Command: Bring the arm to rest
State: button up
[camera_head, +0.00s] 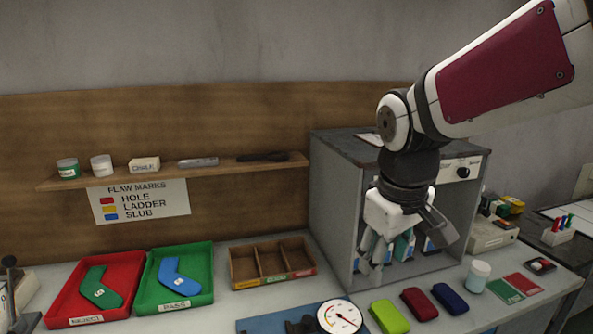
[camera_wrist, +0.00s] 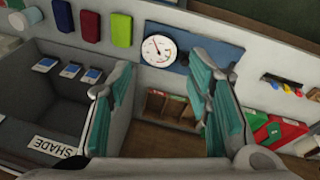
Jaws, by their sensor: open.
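My gripper (camera_head: 392,258) hangs pointing down from my arm, in front of the open grey cabinet (camera_head: 334,215). Its fingers, with teal pads, are spread apart. In the wrist view my gripper (camera_wrist: 160,75) is also open, with nothing held between the pads. In that view the cabinet (camera_wrist: 30,95) lies to the left of the fingers, with a "SHADE" label. In the head view, my arm and gripper hide part of the cabinet's inside.
A red reject tray (camera_head: 60,305) holds a green sock shape (camera_head: 100,288). A green pass tray (camera_head: 200,248) holds a blue one (camera_head: 178,278). A divided wooden box (camera_head: 243,268), a dial gauge (camera_head: 340,317) and green, red and blue blocks (camera_head: 388,317) stand on the bench. A shelf (camera_head: 225,168) runs behind.

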jog(key=s+d+m+t, duration=0.1)
jog(key=s+d+m, duration=0.1)
jog(key=s, duration=0.6)
jog(key=s+d+r+m+t, duration=0.1)
jog(key=s+d+m, duration=0.1)
jog(key=s, duration=0.6)
jog(key=shift+s+d+r+m+y, duration=0.15)
jog(key=shift+s+d+m+y, duration=0.2)
jog(key=shift+m, duration=0.45)
